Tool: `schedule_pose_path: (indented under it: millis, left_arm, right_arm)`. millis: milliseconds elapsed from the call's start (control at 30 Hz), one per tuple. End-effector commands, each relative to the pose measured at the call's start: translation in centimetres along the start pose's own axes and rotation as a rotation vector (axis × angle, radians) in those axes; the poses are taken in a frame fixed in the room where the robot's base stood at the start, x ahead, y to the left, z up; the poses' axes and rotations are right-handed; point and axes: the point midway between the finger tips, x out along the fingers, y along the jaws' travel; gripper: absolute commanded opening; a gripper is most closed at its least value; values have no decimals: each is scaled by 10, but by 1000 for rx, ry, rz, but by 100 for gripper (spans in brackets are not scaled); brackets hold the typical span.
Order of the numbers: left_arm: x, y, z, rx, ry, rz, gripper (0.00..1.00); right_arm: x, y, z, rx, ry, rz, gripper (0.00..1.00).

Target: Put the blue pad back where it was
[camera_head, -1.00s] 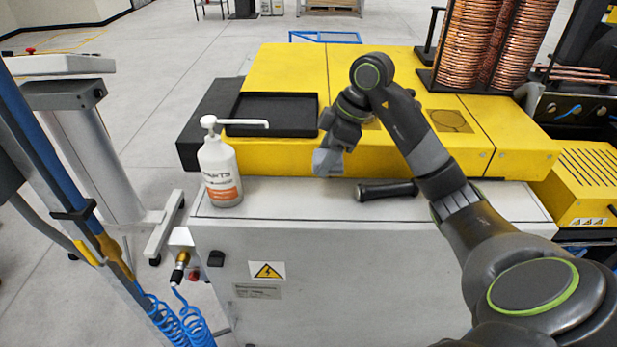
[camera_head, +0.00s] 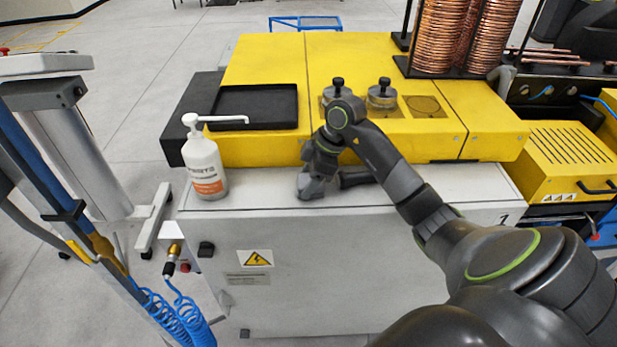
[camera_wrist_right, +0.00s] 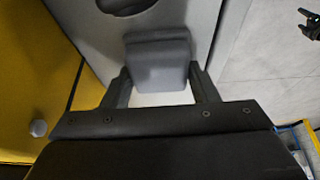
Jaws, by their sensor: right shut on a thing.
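My right gripper (camera_head: 315,185) is low over the front strip of the white cabinet top, pointing down. In the right wrist view its two fingers (camera_wrist_right: 160,82) stand on either side of a grey-blue padded block (camera_wrist_right: 157,60), which looks like the blue pad. The gripper is shut on it. In the head view the pad is hard to tell from the gripper, and whether it touches the cabinet top is unclear. My left gripper does not show.
A dark handle-shaped object (camera_head: 356,177) lies right beside the gripper. A white pump bottle (camera_head: 206,165) stands to the left. Behind are the yellow machine (camera_head: 262,65), a black tray (camera_head: 254,107), metal weights (camera_head: 382,97) and copper coils (camera_head: 445,40).

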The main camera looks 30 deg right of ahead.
Motion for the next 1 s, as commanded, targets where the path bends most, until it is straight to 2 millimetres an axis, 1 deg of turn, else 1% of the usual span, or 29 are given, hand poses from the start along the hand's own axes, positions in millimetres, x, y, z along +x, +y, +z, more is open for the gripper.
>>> schedule_pose_path:
  millis: [133, 167, 300, 567, 633, 700, 767, 833, 1000]
  left_arm:
    - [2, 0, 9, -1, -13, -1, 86]
    - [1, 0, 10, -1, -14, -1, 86]
    - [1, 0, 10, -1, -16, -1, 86]
    - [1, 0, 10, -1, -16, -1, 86]
    - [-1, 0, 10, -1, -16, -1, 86]
    - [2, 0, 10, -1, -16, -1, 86]
    - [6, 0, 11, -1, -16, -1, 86]
    - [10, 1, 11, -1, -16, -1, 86]
    - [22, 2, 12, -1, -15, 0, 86]
  right_arm:
    - [4, 0, 2, 0, 0, 0, 29]
    - [3, 0, 1, 0, 0, 0, 57]
    - [2, 0, 1, 0, 0, 0, 75]
    - [2, 0, 1, 0, 0, 0, 75]
    - [-1, 0, 0, 0, 0, 0, 75]
    - [-5, 1, 0, -1, -1, 3, 75]
    - [-12, 1, 1, -2, -2, 3, 75]
    - [-23, 1, 1, -3, -2, 6, 75]
    - [-57, 2, 2, -3, -2, 8, 75]
